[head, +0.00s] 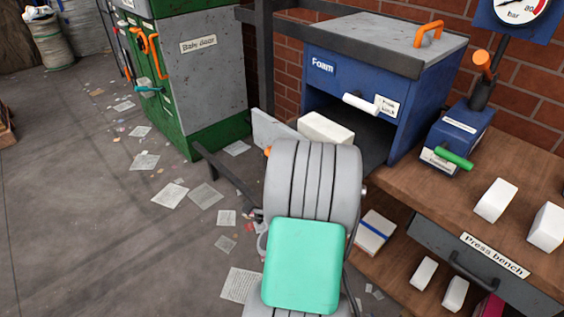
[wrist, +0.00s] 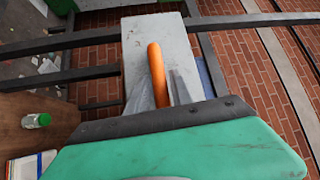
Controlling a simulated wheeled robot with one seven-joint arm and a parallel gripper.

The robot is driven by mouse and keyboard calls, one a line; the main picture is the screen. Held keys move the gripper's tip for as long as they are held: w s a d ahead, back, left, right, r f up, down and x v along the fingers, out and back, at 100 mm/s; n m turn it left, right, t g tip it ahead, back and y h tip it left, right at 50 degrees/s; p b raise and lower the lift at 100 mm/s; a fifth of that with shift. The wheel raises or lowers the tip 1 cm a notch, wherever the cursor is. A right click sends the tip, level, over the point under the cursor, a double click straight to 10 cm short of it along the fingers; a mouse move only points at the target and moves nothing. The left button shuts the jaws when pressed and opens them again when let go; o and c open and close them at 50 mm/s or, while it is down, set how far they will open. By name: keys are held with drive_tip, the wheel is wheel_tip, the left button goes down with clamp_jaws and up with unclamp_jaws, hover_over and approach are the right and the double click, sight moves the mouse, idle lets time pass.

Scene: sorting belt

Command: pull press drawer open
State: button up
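The press bench (head: 410,190) is a brown wooden bench at the right in the head view. Its drawer (head: 435,240) has a dark grey front with a "Press bench" label and a dark bar handle (head: 472,272). The drawer front looks flush with the bench. My arm's grey and teal links stand mid-picture, left of the drawer. They hide my gripper in the head view. In the wrist view, the teal housing fills the bottom and the fingertips cannot be made out clearly. An orange bar handle (wrist: 157,75) lies ahead of the housing over a pale grey surface. The drawer handle is not seen there.
A blue "Foam" box (head: 335,75) with an orange lid handle (head: 429,33) stands behind my arm. A blue unit with a green lever (head: 454,158) and white blocks (head: 495,200) sit on the bench. A green baler (head: 195,75) stands left. Papers litter the floor.

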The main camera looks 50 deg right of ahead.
drive_tip(key=shift+o, duration=1.2)
drive_tip(key=b+v, duration=0.2)
drive_tip(key=v, duration=0.5)
drive_tip(key=shift+s+a, duration=0.3)
